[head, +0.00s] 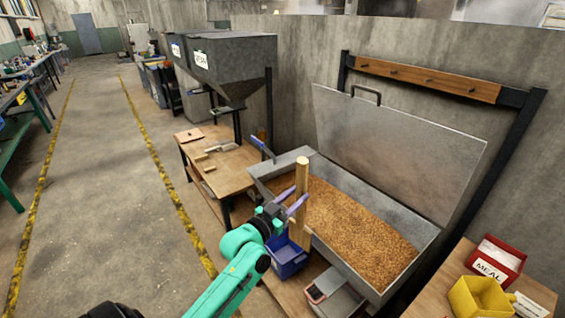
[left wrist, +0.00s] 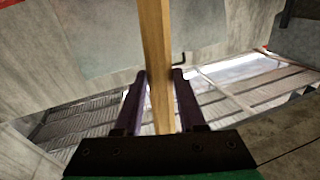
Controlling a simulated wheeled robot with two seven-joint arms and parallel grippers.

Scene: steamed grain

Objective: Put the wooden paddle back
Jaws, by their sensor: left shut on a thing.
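My left gripper (head: 292,208) is shut on the wooden paddle (head: 301,178). The paddle is a pale wooden shaft held upright, near the front-left side of a metal trough (head: 429,241) full of brown grain. Its lower part shows wider below the fingers, in front of the trough's near wall. In the left wrist view the paddle's shaft (left wrist: 156,60) stands between the two dark fingers. A wooden peg rail (head: 425,79) with several pegs is on the wall behind the trough's raised lid. My right gripper is in neither view.
A blue bin (head: 286,262) and a grey bin (head: 340,296) stand below the trough's front. A small wooden table (head: 232,167) with tools is to the left. Red (head: 497,258) and yellow (head: 480,297) containers stand on a table at right. The raised metal lid (head: 395,150) blocks space behind the grain.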

